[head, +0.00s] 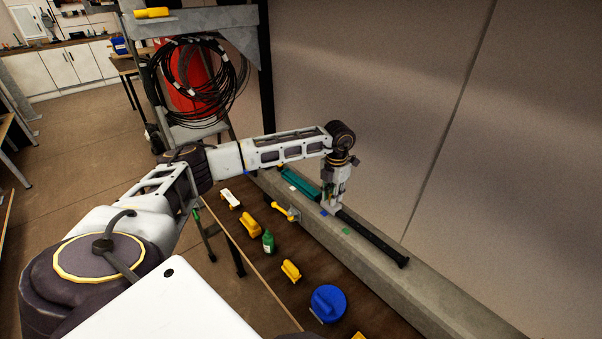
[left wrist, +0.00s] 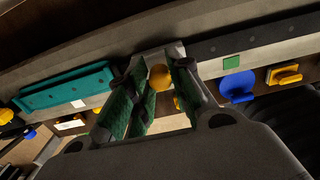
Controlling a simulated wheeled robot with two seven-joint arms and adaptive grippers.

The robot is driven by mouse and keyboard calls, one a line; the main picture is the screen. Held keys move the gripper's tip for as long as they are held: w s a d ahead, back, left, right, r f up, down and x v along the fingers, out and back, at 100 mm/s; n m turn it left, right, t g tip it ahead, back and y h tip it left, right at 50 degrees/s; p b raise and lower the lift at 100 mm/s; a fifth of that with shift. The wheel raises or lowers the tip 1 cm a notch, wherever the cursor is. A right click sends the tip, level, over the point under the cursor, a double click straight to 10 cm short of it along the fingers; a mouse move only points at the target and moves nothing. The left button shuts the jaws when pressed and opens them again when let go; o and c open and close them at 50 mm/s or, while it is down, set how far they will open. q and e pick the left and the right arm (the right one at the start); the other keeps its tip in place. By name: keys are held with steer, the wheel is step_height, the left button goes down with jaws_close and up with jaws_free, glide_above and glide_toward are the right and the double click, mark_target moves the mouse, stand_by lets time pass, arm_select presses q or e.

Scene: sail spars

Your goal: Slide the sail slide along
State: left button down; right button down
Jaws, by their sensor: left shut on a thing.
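A dark spar (head: 375,238) lies along the grey ledge, with a teal length (head: 300,186) in line with it at the far end; the teal length also shows in the left wrist view (left wrist: 65,88). My left gripper (head: 331,206) points down over the line between the two. In the left wrist view its green-padded fingers (left wrist: 158,100) are close around a small piece with an orange round knob (left wrist: 160,77), which I take to be the sail slide. The fingers hide most of it, and the head view does not show it. My right gripper is not in view.
A green mark (head: 346,231) and a blue mark (head: 323,212) lie on the ledge (head: 425,290). The brown bench beside it holds a green bottle (head: 268,241), a blue round container (head: 328,302) and several yellow tools. A plain wall stands behind the ledge.

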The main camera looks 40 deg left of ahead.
arm_select(q)
steer(key=shift+w+a+r+b, duration=0.1)
steer(key=shift+w+a+b, duration=0.4)
steer(key=shift+a, duration=2.2)
steer(key=shift+w+a+b, duration=0.35)
steer(key=shift+w+a, duration=0.25)
steer(key=shift+a, duration=2.1)
steer(key=shift+w+a+r+b, duration=0.1)
steer(key=shift+w+a+b, duration=0.4)
steer(key=shift+a, duration=2.2)
steer(key=c, duration=1.2)
jaws_free()
steer(key=shift+f, duration=0.1)
step_height(320, 180, up, 12)
steer(key=shift+f, duration=0.1)
